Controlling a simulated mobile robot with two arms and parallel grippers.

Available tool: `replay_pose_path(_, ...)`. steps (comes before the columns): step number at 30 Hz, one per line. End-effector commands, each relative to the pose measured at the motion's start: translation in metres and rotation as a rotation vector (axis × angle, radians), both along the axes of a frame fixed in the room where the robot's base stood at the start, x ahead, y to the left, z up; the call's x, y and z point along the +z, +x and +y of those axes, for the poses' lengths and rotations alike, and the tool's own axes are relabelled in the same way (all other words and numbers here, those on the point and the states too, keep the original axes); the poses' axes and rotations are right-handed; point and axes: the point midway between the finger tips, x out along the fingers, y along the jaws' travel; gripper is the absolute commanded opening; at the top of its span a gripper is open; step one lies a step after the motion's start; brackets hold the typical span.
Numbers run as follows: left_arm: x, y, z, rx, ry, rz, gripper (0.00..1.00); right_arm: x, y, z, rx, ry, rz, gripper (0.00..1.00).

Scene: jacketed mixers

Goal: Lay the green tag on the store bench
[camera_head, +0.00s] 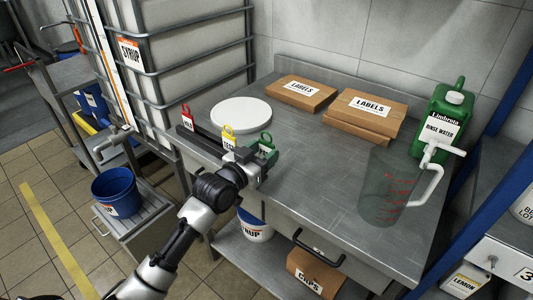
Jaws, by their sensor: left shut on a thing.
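The green tag (266,144) is in the jaws of my left gripper (257,164), which is shut on it. Tag and gripper are over the left front part of the steel bench (315,175); I cannot tell whether the tag touches the top. The tag's lower part is hidden by the jaws. A red tag (187,119) and a yellow tag (229,139) stand by a dark bar (205,137) along the bench's left edge, left of the gripper. My right gripper is not in view.
A round white lid (241,113) lies behind the gripper. Brown label boxes (301,93) are at the back. A green rinse-water jug (441,122) and a clear measuring jug (386,190) stand at the right. The bench middle is clear. A blue bucket (116,190) is at left.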

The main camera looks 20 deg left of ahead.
Motion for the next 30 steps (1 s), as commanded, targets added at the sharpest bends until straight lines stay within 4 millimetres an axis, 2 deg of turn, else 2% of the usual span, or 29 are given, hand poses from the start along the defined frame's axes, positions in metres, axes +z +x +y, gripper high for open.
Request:
replay_pose_path(3, -0.001, 0.019, -0.007, -0.001, -0.001, 0.001, 0.3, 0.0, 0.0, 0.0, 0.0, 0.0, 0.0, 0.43)
replay_pose_path(6, -0.014, 0.016, -0.006, -0.001, 0.0, 0.003, 0.3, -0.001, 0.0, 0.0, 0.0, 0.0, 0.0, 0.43)
replay_pose_path(18, -0.019, 0.015, -0.006, 0.0, 0.0, 0.0, 0.3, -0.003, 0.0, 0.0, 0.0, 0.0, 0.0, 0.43)
replay_pose_path(19, -0.019, 0.015, -0.006, 0.0, 0.0, 0.0, 0.53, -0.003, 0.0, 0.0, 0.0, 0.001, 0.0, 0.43)
replay_pose_path(24, -0.018, 0.015, -0.006, 0.0, 0.0, 0.0, 0.77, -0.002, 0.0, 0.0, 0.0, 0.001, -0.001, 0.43)
replay_pose_path(30, -0.018, 0.015, -0.006, 0.0, 0.0, 0.0, 0.77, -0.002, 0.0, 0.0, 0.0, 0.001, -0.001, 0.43)
